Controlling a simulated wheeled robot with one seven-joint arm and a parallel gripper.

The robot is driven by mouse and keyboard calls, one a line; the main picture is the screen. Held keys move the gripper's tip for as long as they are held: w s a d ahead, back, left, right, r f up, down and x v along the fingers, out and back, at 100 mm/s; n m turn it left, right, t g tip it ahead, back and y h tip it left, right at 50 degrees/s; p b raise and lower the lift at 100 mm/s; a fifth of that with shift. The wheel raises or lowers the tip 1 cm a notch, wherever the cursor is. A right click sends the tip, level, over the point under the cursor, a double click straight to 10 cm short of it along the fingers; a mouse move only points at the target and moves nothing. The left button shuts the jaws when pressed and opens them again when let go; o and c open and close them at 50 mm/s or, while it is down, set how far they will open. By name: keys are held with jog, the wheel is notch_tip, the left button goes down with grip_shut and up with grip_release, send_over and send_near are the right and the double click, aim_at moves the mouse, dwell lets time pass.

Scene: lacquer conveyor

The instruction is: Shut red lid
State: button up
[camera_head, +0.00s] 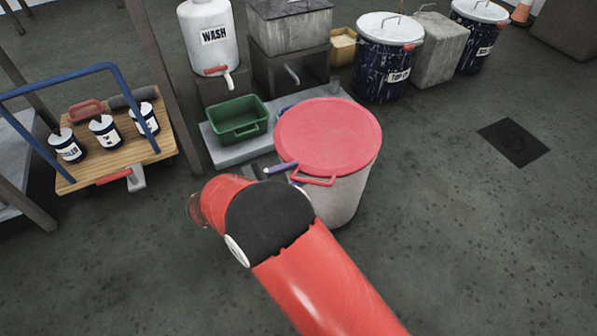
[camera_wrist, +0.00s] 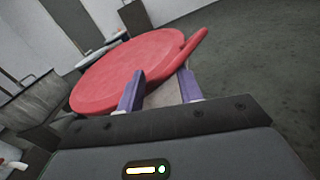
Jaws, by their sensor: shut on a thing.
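The red lid (camera_head: 328,135) lies over the mouth of the pale round bin (camera_head: 345,196) and covers it. I cannot tell whether its rim is fully down all round. Its red handle (camera_head: 315,181) sticks out at the near edge. My gripper (camera_head: 291,173), with purple fingers, is at this handle, shut on it. In the wrist view the gripper (camera_wrist: 162,76) has its fingers apart at the near edge of the lid (camera_wrist: 125,70), and the handle (camera_wrist: 193,47) rises at the right. The exact grip contact is partly hidden.
A green crate (camera_head: 239,131) stands on a grey platform (camera_head: 215,153) left of the bin. A white WASH container (camera_head: 208,58) and a dark blue drum (camera_head: 386,82) stand behind. A board with small pots (camera_head: 104,133) is at left.

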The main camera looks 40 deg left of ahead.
jog(key=v, duration=0.3)
jog(key=shift+s+a, duration=0.1)
jog(key=shift+s, duration=0.1)
dwell(0.4)
jog(key=shift+w, duration=0.1)
dwell(0.4)
